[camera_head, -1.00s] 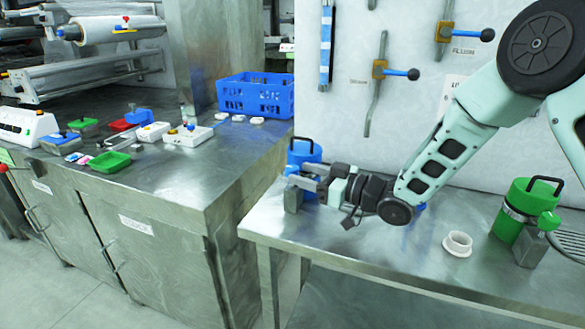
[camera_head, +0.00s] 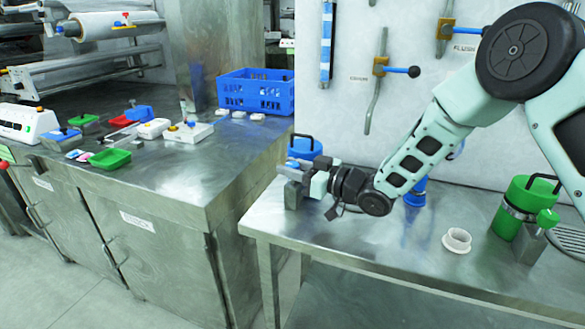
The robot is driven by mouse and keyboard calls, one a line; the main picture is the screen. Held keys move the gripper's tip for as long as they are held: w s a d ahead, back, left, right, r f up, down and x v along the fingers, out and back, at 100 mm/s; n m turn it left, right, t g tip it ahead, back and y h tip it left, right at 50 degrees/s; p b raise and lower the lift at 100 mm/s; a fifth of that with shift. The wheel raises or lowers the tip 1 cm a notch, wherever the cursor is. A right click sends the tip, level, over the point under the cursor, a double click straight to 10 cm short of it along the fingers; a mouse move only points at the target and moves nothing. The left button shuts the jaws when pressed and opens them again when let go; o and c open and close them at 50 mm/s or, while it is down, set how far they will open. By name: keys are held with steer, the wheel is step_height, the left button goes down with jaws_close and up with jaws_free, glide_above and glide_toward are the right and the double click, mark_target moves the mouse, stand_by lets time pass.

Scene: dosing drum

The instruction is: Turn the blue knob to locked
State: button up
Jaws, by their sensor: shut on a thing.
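My gripper (camera_head: 297,171) is at the left end of the metal bench, above a grey block in front of the blue drum (camera_head: 309,147). It is shut on the blue knob (camera_head: 294,162), of which only a small blue part shows between and beside the fingers. The knob's pointer and any lock marking are too small or hidden to read. The grey block (camera_head: 291,196) stands on the bench below the fingers. The black handle of the blue drum shows above my gripper, and my wrist hides most of the drum's body.
A green drum (camera_head: 526,203) with a green knob stands at the bench's right, near a white ring-shaped piece (camera_head: 458,241). Another blue item (camera_head: 415,194) stands behind my arm. Wall levers hang above. A side counter at left holds a blue crate (camera_head: 256,92) and small boxes.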

steer(key=shift+f+b, duration=0.1)
steer(key=shift+b, duration=0.2)
steer(key=m+t+h+b, duration=0.3)
steer(key=t+b, duration=0.1)
steer(key=shift+s+a+f+m+t+h+b, duration=0.2)
steer(key=shift+m+t+h+b, duration=0.1)
steer(key=shift+m+h, duration=0.1)
steer(key=m+t+h+b, duration=0.1)
steer(key=m+h, duration=0.1)
steer(key=h, duration=0.1)
steer(key=m+t+h+b, duration=0.2)
steer(key=h, duration=0.1)
steer(key=shift+r+m+t, duration=0.15)
steer(key=shift+m+t, duration=0.15)
steer(key=m+h, duration=0.2)
steer(key=h, duration=0.1)
steer(key=m+t+h, duration=0.1)
steer(key=m+h, duration=0.1)
steer(key=h, duration=0.2)
steer(key=shift+w+r+m, duration=0.1)
steer(key=shift+r+m, duration=0.05)
steer(key=shift+m, duration=0.15)
steer(key=shift+d+m+g+h+p, duration=0.1)
steer(key=shift+m+g+h+p, duration=0.55)
steer(key=shift+m+h, duration=0.95)
steer(key=shift+d+m+g+h+p, duration=0.1)
steer(key=shift+m+g+h+p, duration=0.55)
steer(key=shift+h, duration=1.65)
steer(key=shift+m, duration=0.35)
